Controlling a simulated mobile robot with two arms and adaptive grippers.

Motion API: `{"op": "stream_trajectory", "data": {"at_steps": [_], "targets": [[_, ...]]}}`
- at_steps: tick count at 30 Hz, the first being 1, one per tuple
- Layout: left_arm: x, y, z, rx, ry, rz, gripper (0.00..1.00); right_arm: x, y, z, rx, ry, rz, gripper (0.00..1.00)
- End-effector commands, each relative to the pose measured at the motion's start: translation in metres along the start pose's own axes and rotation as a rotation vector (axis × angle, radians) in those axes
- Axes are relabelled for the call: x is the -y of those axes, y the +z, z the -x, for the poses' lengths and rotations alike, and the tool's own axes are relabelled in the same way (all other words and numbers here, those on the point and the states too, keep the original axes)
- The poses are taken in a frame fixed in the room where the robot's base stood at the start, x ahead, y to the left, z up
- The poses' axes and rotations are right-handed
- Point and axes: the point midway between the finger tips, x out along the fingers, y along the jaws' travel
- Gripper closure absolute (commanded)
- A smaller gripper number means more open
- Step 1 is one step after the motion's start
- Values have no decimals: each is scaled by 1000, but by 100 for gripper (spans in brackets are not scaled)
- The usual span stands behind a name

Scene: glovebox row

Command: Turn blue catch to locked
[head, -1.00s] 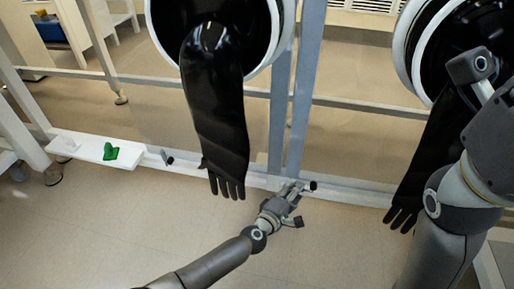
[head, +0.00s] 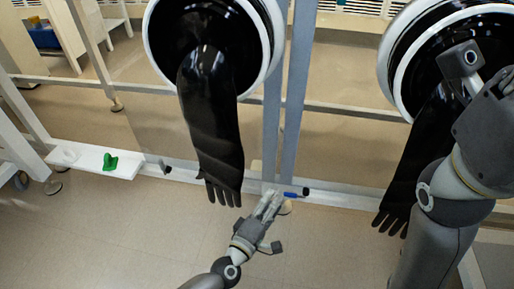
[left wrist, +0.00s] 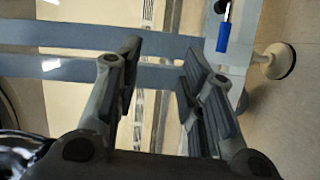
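The blue catch (head: 291,195) is a small blue lever beside a black knob (head: 305,191) on the low white rail, near the foot of the grey uprights. In the left wrist view the blue catch (left wrist: 222,37) points along the picture's vertical, right of my fingers. My left gripper (head: 268,201) is just left of the catch in the head view and looks apart from it. Its fingers (left wrist: 160,60) are open with nothing between them. My right arm is raised at the right; its fingertips cannot be made out.
Two black gloves (head: 212,125) hang from round ports above the rail; the left one hangs close to my left gripper. A white shelf (head: 90,165) with a green item (head: 110,161) juts out at the left. The floor in front is clear.

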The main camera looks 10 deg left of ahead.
Motion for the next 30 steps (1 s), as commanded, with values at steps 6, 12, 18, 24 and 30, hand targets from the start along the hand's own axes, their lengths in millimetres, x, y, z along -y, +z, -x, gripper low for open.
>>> {"op": "stream_trajectory", "data": {"at_steps": [6, 12, 18, 24, 30], "targets": [[-46, -6, 2, -43, 87, -79, 64, -2, 2, -11, 0, 0, 0, 60], [-86, -13, 7, -87, 164, -152, 64, -3, 4, -19, 0, 0, 0, 60], [-124, -21, 13, -137, 237, -224, 64, -4, 6, -27, 0, 0, 0, 60], [-163, -29, 22, -192, 310, -297, 64, -5, 7, -34, 0, 0, 0, 60], [-197, -35, 32, -245, 374, -365, 64, -6, 9, -41, 0, 0, 0, 60]]}}
